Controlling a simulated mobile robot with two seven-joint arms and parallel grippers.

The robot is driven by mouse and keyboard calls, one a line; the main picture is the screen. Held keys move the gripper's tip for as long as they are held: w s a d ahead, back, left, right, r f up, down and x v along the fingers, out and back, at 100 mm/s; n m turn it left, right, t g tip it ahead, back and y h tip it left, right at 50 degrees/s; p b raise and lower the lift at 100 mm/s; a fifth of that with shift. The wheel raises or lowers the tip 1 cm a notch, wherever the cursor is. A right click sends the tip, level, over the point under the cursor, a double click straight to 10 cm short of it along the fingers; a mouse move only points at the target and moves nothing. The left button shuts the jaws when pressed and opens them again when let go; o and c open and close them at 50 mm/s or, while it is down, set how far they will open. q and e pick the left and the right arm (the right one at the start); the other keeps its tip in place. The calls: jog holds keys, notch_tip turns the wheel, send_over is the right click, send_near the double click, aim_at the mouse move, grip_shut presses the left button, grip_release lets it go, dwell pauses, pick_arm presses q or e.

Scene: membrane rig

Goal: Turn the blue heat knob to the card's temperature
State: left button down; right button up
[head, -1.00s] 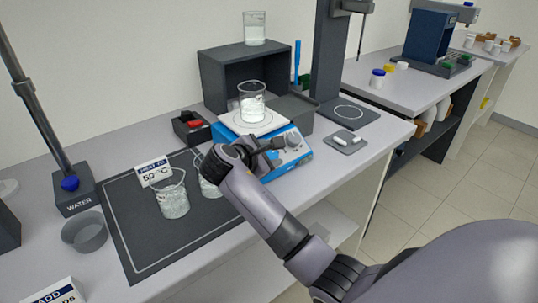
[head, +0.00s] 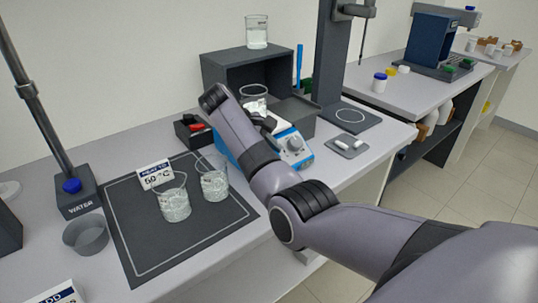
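The card (head: 155,176) stands at the back of the dark mat and reads 50 °C. The blue hot plate (head: 302,158) is right of the mat, partly hidden behind my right arm. A pale round knob (head: 295,143) shows on its blue front panel; its setting is too small to read, and I see no clearly blue knob. A beaker with white contents (head: 254,93) stands on the plate. My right gripper (head: 266,121) is over the plate near that beaker, apart from the knob, mostly hidden by my forearm; its fingers are not clear. My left gripper is out of view.
Two glass beakers (head: 174,205) (head: 214,184) stand on the dark mat (head: 135,240). A dark shelf box (head: 222,80) with a beaker on top rises behind the plate. A small grey tray (head: 347,147) with white pieces lies to the right.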

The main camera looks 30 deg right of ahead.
jog(key=shift+d+m+g+y, duration=0.1)
jog(key=shift+m+g+y, duration=0.2)
jog(key=shift+m+y, duration=0.15)
jog(key=shift+f, duration=0.1)
jog(key=o, duration=1.1)
jog(key=shift+v, duration=3.55)
jog(key=shift+s, duration=0.1)
